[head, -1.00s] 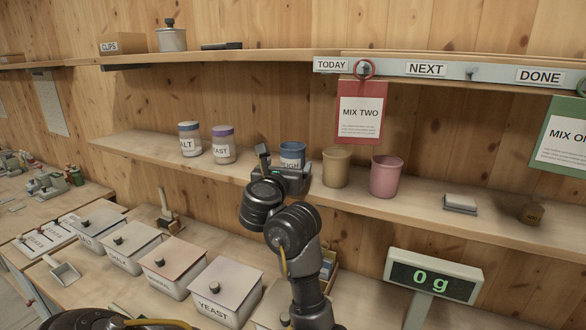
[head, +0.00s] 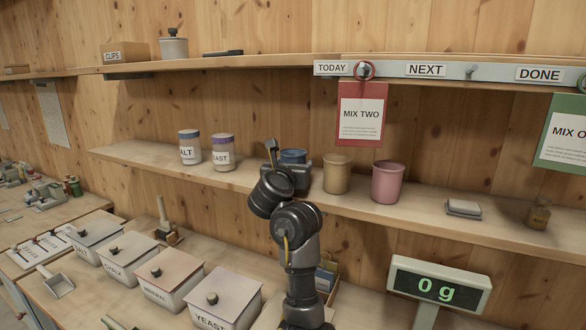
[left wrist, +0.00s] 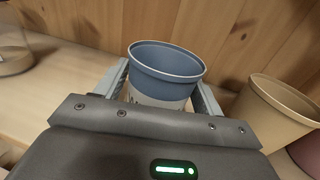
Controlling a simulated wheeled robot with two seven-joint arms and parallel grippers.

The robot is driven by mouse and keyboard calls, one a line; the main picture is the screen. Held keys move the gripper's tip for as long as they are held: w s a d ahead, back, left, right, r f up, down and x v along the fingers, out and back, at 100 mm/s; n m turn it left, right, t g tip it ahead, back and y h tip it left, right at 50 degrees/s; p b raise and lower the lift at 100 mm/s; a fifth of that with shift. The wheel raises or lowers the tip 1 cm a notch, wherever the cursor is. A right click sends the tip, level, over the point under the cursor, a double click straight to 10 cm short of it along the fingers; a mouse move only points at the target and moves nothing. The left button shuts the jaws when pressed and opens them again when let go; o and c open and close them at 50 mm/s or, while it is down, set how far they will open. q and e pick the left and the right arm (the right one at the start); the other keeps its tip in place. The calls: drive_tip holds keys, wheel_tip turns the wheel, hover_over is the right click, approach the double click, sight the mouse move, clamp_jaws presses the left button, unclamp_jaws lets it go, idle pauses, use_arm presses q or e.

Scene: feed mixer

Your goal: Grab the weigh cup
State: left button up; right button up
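The weigh cup (head: 293,156) is a blue cup with a white label, upright on the middle shelf. In the head view my left gripper and wrist hide most of it. In the left wrist view the cup (left wrist: 166,70) stands between the two fingers of my left gripper (left wrist: 160,95). One finger lies along each side of it, with little or no gap visible; I see no clear grip on it. My left gripper (head: 287,172) is at shelf height in the head view. My right gripper is not in view.
A tan cup (head: 337,175) stands close to the right of the weigh cup, then a pink cup (head: 387,182). Two labelled jars, one marked YEAST (head: 222,153), stand to the left. Lidded bins (head: 222,297) and a scale display (head: 437,285) reading 0 g are below.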

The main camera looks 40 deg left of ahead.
use_arm(q)
drive_tip(key=c, duration=0.6)
drive_tip(key=shift+o, duration=0.2)
wheel_tip(320, 180, up, 10)
drive_tip(key=p, duration=0.6)
